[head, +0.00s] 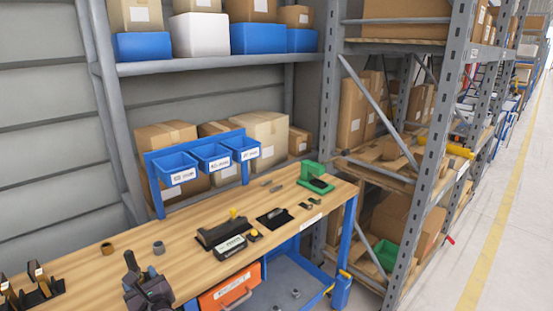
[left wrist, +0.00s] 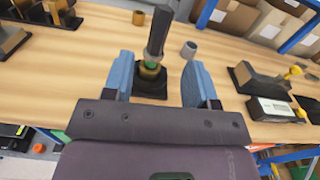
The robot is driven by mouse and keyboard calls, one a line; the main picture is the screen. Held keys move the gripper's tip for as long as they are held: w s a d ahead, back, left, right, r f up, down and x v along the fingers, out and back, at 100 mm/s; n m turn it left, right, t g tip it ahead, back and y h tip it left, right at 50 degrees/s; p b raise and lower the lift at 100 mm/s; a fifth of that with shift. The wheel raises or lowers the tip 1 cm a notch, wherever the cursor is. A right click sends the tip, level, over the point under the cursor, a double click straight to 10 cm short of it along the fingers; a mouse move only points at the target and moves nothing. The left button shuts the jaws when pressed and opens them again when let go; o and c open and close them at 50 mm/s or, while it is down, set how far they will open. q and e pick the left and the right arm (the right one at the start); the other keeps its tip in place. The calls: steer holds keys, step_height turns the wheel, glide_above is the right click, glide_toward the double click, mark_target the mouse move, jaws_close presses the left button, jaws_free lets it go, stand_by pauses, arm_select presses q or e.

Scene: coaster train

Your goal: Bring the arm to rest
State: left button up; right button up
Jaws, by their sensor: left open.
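My left gripper (head: 150,291) is at the front edge of the wooden bench (head: 90,285), low in the head view. In the left wrist view its two blue fingers (left wrist: 160,80) stand wide apart. Between them, farther off, a dark upright piece (left wrist: 158,32) stands over a brass-coloured ring with a green part (left wrist: 150,70) on a black base (left wrist: 151,88). No finger visibly touches it. In the head view my gripper hides much of this spot. My right gripper is not in view.
A brown ring (head: 107,248) and a grey ring (head: 158,248) lie on the bench behind my gripper. A black fixture (head: 218,233) with a yellow knob stands to the right. Blue bins (head: 211,158) hang behind. A green stand (head: 316,179) is at the far right end.

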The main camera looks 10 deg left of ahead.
arm_select(q)
steer(key=d+f+n+t+h, duration=0.35)
steer(key=d+n+h, duration=0.5)
steer(key=n, duration=0.95)
steer(key=s+d+f+n+g+h, duration=0.1)
steer(key=s+f, duration=0.4)
steer(key=s, duration=0.5)
steer(key=s+d+f+n+g+h, duration=0.1)
steer(key=s+f+n+h, duration=0.3)
steer(key=s, duration=0.7)
step_height(320, 180, down, 2)
steer(key=shift+s+d+f+n+g, duration=0.15)
steer(key=shift+s+n+g, duration=0.1)
steer(key=shift+n+g, duration=0.6)
